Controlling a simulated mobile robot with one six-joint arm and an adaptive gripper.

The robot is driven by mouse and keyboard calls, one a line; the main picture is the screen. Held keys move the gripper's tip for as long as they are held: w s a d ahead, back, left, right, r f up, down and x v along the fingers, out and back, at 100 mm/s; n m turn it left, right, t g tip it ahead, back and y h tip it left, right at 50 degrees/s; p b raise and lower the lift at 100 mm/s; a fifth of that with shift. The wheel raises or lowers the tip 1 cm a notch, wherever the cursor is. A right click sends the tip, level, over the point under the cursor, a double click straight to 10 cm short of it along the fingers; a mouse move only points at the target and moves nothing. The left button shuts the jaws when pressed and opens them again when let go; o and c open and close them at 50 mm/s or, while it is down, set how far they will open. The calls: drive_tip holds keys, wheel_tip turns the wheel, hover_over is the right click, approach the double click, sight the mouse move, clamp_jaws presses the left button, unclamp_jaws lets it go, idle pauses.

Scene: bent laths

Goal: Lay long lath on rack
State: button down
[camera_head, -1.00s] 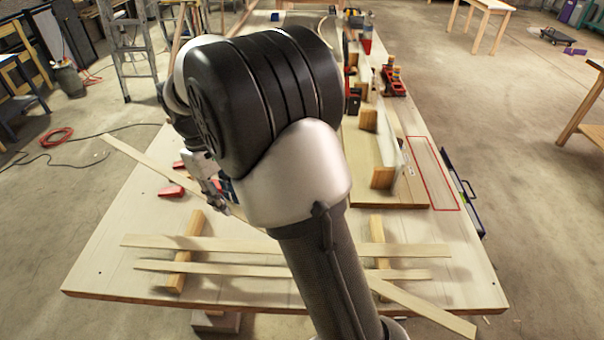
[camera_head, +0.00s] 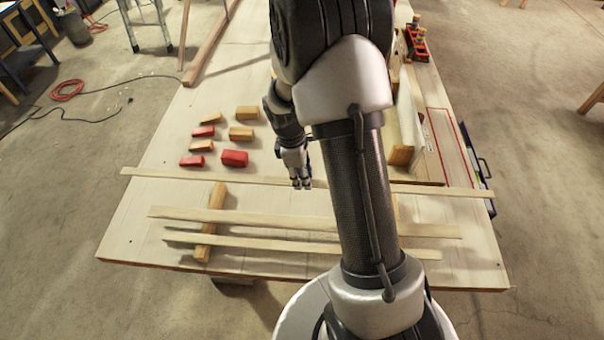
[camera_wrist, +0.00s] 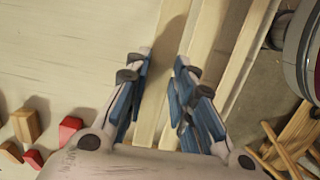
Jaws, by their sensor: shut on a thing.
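The long lath (camera_head: 440,189) is a pale thin strip. It runs nearly level across the bench in the head view, past both sides of my arm. My gripper (camera_head: 301,182) is shut on it near its middle. In the wrist view my gripper (camera_wrist: 164,62) has its blue fingers on both sides of the lath (camera_wrist: 172,35). The rack's left bearer (camera_head: 207,240) is a wooden bar; its far end is by the lath. The right bearer (camera_head: 395,207) is mostly hidden behind my arm. I cannot tell whether the lath touches the bearers.
Two shorter laths, a farther one (camera_head: 265,219) and a nearer one (camera_head: 250,241), lie across the rack, roughly parallel to the held lath. Several red and wooden blocks, including a red block (camera_head: 234,158), stand beyond it. A red-outlined area (camera_head: 447,145) is at right.

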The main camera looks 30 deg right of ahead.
wheel_tip(320, 180, down, 10)
drive_tip(key=b, duration=0.7)
drive_tip(key=shift+w+r, duration=0.1)
drive_tip(key=shift+r, duration=0.1)
wheel_tip(320, 180, up, 5)
drive_tip(key=p, duration=0.4)
drive_tip(key=shift+f, duration=0.2)
drive_tip(key=shift+d+f+b, duration=0.1)
drive_tip(key=shift+f+b, duration=1.5)
drive_tip(key=shift+f, duration=0.75)
drive_tip(key=shift+f, duration=0.35)
drive_tip(key=c, duration=1.3)
unclamp_jaws()
drive_tip(key=shift+o, duration=0.9)
drive_tip(key=shift+r, duration=0.2)
